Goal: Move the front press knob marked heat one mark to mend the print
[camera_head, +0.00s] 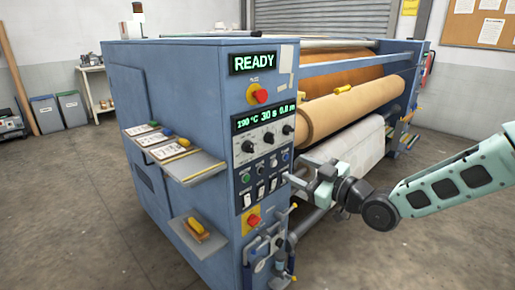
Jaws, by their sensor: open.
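The blue calender press (170,100) fills the middle of the head view. Its front panel has a lit display (264,117) reading about "190°C 30 s 0.8 m", with the last figures hard to read. Below it is a row of three black knobs: a left knob (248,146), a middle knob (268,138) and a right knob (287,130). Their marks are too small to read, so I cannot tell which is heat. My gripper (297,180) is open and empty, to the right of the lower switches and below the knobs. Whether it touches the panel is unclear.
A "READY" screen (254,62) is on top, with a red-yellow switch (257,94) under it and another (252,221) low down. Side shelves (195,167) jut out left. A brown roll (350,100) and white sheet (350,140) lie behind my gripper. Floor at right is clear.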

